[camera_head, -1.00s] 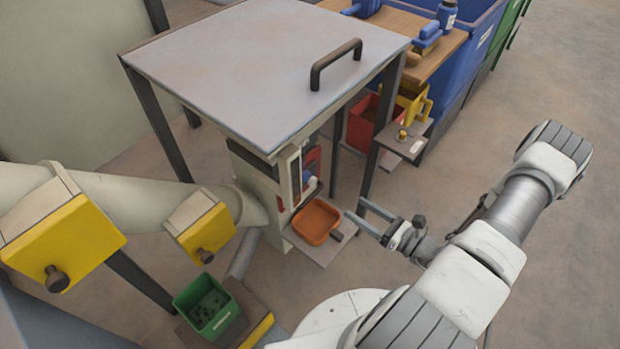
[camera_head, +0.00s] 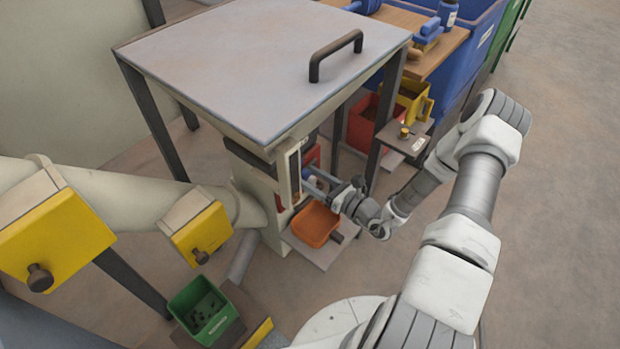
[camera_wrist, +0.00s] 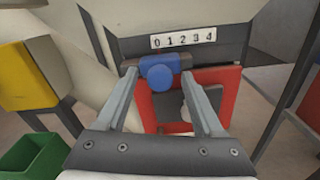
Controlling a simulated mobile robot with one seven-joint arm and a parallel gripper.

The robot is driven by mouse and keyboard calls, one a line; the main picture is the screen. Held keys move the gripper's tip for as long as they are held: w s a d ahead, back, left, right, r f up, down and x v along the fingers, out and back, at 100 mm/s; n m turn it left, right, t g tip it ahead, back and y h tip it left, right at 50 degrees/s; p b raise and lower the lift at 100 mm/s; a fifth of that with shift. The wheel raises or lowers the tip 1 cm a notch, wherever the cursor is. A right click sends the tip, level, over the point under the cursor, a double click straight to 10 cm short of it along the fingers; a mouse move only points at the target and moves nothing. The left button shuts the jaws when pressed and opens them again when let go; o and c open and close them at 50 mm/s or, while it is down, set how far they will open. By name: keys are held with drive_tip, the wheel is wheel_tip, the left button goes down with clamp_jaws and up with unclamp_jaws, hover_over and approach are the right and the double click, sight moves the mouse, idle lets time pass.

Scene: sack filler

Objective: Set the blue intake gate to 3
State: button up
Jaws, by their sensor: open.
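The blue intake gate (camera_wrist: 158,62) shows in the wrist view as a blue block with a round blue knob facing me. It sits on a grey horizontal bar below a white scale strip (camera_wrist: 183,38) marked 0 to 4. In the head view, my gripper (camera_head: 307,178) reaches to the machine's front, and the gate is mostly hidden.
A red frame (camera_wrist: 233,100) surrounds an opening below the gate. An orange tray (camera_head: 315,223) sits below my gripper. A table-like metal cover with a handle (camera_head: 336,55) stands over the machine. A small side stand (camera_head: 405,140) is right of my gripper.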

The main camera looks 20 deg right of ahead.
clamp_jaws()
idle(0.4)
idle(1.1)
